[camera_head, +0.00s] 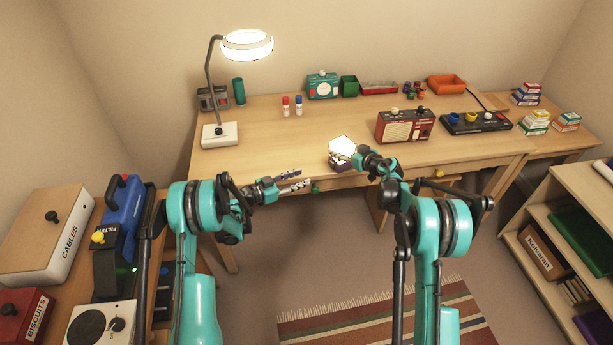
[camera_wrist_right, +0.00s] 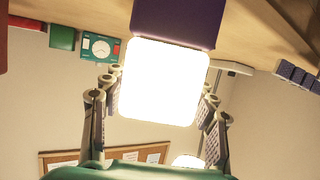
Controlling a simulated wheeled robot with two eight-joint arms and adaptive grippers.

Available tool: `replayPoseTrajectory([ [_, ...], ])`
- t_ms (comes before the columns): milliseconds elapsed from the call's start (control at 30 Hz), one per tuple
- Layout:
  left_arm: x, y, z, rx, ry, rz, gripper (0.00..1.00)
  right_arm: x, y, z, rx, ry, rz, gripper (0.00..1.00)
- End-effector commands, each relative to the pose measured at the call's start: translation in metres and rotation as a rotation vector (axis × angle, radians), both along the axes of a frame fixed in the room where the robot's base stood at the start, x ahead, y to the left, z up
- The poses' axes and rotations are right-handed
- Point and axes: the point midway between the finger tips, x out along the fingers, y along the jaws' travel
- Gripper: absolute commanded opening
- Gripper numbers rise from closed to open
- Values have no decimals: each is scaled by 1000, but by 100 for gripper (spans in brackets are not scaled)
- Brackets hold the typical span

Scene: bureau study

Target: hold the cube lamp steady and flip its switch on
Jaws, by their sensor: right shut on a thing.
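The cube lamp's white cube (camera_head: 342,147) glows brightly at the desk's front edge, above its dark purple base (camera_head: 338,163). In the right wrist view the glowing cube (camera_wrist_right: 160,82) sits between my fingers, and the purple base (camera_wrist_right: 178,20) shows beyond it. My right gripper (camera_head: 347,157) is shut on the cube lamp, with fingers on both sides of the cube. My left gripper (camera_head: 304,178) is open and empty, left of the lamp and just off the desk's front edge. I cannot make out the lamp's switch.
A lit desk lamp (camera_head: 219,133) stands at the desk's left. A red radio (camera_head: 404,126) and a dark panel with knobs (camera_head: 473,123) stand to the right. A green drawer knob (camera_head: 316,188) is near my left fingertips. The desk's middle (camera_head: 255,155) is clear.

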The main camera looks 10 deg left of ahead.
Motion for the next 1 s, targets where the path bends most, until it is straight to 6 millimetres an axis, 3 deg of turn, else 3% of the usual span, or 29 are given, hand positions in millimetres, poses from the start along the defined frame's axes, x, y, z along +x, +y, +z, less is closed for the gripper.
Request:
replayPoseTrajectory([
  [367, -1, 1, 0, 0, 0, 0, 40, 0, 0, 0, 0, 0, -1, 20],
  [400, -1, 1, 0, 0, 0, 0, 40, 0, 0, 0, 0, 0, -1, 68],
  [467, -1, 1, 0, 0, 0, 0, 40, 0, 0, 0, 0, 0, -1, 82],
  [833, -1, 1, 0, 0, 0, 0, 40, -2, -3, 1, 0, 0, -1, 82],
  [1000, -1, 1, 0, 0, 0, 0, 40, -19, -18, 10, 0, 0, -2, 82],
])
